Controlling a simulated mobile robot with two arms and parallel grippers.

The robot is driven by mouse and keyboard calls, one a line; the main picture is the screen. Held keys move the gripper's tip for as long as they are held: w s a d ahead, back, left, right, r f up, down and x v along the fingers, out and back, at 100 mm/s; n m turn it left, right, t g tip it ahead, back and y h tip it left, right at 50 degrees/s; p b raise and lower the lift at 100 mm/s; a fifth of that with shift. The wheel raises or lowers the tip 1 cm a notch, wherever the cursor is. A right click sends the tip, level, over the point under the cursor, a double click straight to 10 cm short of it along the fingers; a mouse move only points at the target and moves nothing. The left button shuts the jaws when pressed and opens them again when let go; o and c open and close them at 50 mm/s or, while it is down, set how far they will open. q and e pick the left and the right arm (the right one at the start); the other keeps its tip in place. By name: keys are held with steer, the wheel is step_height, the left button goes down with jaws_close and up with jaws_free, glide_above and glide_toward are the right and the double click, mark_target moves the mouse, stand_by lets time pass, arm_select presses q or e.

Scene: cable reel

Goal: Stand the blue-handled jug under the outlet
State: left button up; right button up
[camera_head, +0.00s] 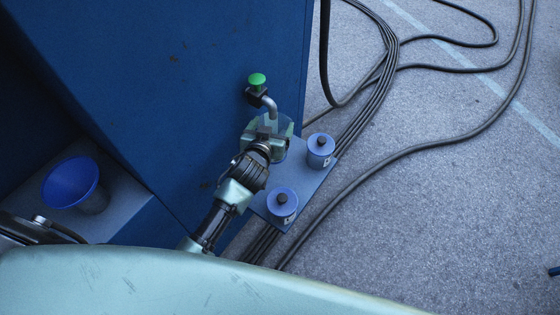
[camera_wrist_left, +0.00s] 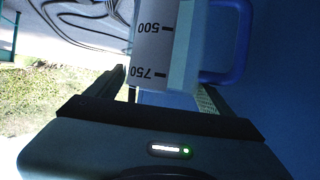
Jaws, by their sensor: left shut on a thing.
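The blue-handled jug (camera_wrist_left: 165,45) fills the upper middle of the left wrist view, with 500 and 750 marks and its blue handle (camera_wrist_left: 240,45) at the right. In the head view, the clear jug (camera_head: 286,130) is at the blue cabinet's face, just below the outlet (camera_head: 271,106), a curved grey spout with a green knob (camera_head: 257,80). My left gripper (camera_head: 266,137) is shut on the jug and partly hides it. The spout's end appears over the jug, but I cannot tell whether the base touches the shelf. My right gripper is not in view.
A blue shelf (camera_head: 262,206) sticks out from the cabinet (camera_head: 200,90). A blue funnel (camera_head: 70,182) stands at the left. Black cables (camera_head: 430,147) run over the ground.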

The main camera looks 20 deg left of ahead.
mark_target(277, 131)
arm_select(q)
step_height(277, 131, down, 6)
steer(key=shift+r+b, duration=0.2)
steer(key=shift+b, duration=0.4)
steer(key=shift+f, duration=0.3)
step_height(277, 131, down, 3)
steer(key=shift+w+f+b, duration=0.1)
steer(key=shift+f+b, duration=0.1)
steer(key=shift+b, duration=0.4)
steer(key=shift+f, duration=0.35)
steer(key=o, duration=1.9)
